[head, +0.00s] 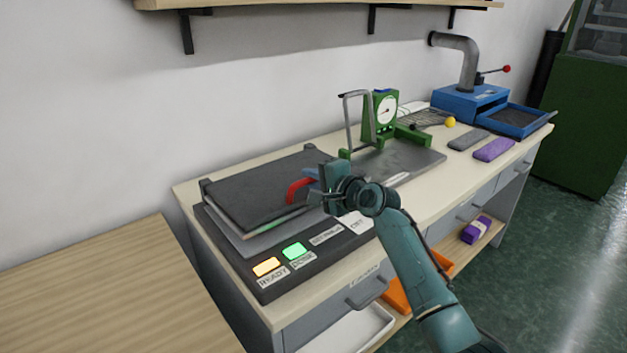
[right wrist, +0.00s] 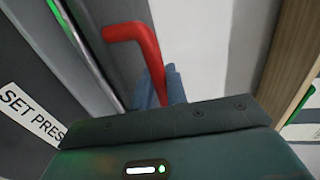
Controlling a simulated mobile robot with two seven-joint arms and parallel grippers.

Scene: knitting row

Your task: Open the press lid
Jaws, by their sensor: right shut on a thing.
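The press (head: 250,245) stands on the near left part of the workbench, with a flat dark lid (head: 265,188) over its lower plate. The lid lies almost flat, with a thin layered edge at the front; I cannot tell whether it is fully down. A red handle (head: 298,188) sticks out at the lid's right side. My right gripper (head: 315,186) is shut on the red handle. In the right wrist view the bent red handle (right wrist: 138,42) runs down to the blue fingers (right wrist: 163,88), which hide its end. My left gripper is not in view.
An orange READY light (head: 266,266) and a green light (head: 294,250) glow on the press front. A green dial gauge stand (head: 381,115) and a blue machine (head: 470,102) stand farther right. A wooden table (head: 110,290) is at the left. A shelf (head: 320,3) hangs above.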

